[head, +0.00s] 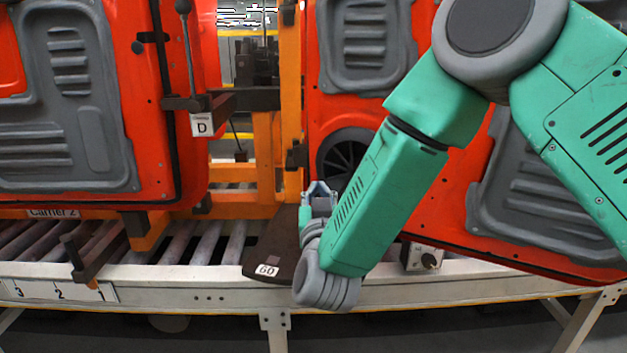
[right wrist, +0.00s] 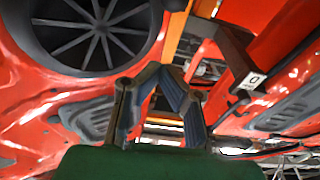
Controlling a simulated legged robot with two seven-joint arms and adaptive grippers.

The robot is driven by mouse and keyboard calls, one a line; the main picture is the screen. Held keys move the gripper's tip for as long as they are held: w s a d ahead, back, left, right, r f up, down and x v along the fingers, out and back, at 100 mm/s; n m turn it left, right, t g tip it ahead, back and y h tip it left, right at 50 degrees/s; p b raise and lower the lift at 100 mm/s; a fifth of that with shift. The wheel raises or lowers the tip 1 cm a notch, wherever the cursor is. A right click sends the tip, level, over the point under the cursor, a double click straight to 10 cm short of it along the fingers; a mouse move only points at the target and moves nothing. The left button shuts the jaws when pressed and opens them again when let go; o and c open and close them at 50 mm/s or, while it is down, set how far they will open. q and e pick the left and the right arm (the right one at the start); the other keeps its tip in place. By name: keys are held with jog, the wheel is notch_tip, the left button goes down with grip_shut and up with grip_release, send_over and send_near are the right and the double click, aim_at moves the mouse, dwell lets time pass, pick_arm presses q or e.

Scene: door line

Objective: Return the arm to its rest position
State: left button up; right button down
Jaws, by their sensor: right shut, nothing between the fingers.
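My right arm, green with grey joints, comes in from the upper right in the head view and crosses in front of a red door panel (head: 430,225). Its right gripper (head: 319,188) is above the conveyor, just below the round black speaker opening (head: 343,155), partly hidden by my wrist. In the right wrist view the gripper's fingertips (right wrist: 165,70) meet with nothing between them. The speaker opening (right wrist: 95,32) fills the upper left there. My left gripper is not in view.
An orange carrier frame (head: 291,105) stands behind. Left is another red door (head: 165,120) and a lever with label D (head: 202,124). A small switch box (head: 424,257) sits right of my forearm.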

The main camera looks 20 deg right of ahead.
jog(key=s+d+f+n+g+y, duration=0.15)
jog(key=s+f+g+y, duration=0.35)
jog(key=f, duration=0.7)
jog(key=s+f+n+g, duration=0.25)
jog(key=s+f, duration=0.45)
jog(key=f, duration=0.5)
jog(key=s+d+f+g, duration=0.2)
jog(key=s+f+g, duration=0.1)
jog(key=s, duration=0.6)
jog(key=s+d+f+g, duration=0.2)
jog(key=s+f+g, duration=0.2)
jog(key=s, duration=0.5)
jog(key=s+d+f+g, duration=0.3)
jog(key=s+f, duration=0.3)
jog(key=s, duration=0.3)
jog(key=shift+s+g, duration=0.2)
jog(key=shift+g, duration=0.15)
jog(key=shift+d, duration=0.2)
